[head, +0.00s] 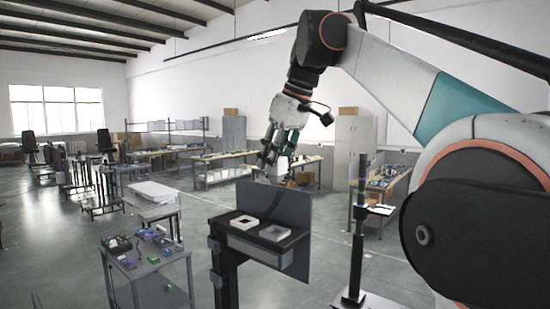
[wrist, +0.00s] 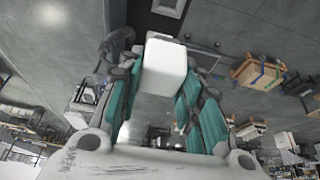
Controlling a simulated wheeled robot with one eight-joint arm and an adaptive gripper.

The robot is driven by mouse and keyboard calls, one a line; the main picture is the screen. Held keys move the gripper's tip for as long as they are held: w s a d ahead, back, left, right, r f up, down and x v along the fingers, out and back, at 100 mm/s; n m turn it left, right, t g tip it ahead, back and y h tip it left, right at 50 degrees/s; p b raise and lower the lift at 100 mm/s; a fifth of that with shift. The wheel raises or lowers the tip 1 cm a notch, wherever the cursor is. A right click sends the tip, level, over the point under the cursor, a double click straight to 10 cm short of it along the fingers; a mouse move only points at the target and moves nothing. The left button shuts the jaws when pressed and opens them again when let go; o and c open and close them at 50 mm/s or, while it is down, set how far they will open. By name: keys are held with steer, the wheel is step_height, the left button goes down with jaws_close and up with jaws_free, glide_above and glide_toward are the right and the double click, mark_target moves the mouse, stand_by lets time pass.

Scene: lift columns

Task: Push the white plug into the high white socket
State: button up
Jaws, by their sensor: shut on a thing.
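A white block, the plug (wrist: 165,66), sits between the teal fingers of my gripper (wrist: 160,95) in the wrist view. My gripper is shut on it. In the head view my gripper (head: 277,152) hangs in the air above the lift column's dark shelf (head: 225,222). Two white sockets stand side by side on the shelf, a left one (head: 234,222) and a right one (head: 286,236). Both are apart from my gripper. Part of one white-rimmed socket (wrist: 170,14) shows at the wrist view's top edge.
A grey upright panel (head: 296,225) stands behind the sockets, below my gripper. A small table (head: 150,262) with coloured parts is at the lower left. Another column with a thin stand (head: 356,255) is on the right. Workbenches line the back wall.

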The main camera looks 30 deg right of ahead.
step_height(320, 180, down, 9)
steer(key=b, duration=0.5)
stand_by(2.6)
steer(key=shift+w, duration=0.15)
steer(key=w+a+p, duration=0.3)
steer(key=w+p, duration=0.1)
steer(key=w, duration=0.6)
steer(key=shift+a, duration=0.35)
stand_by(0.9)
steer(key=shift+p, duration=0.55)
stand_by(1.5)
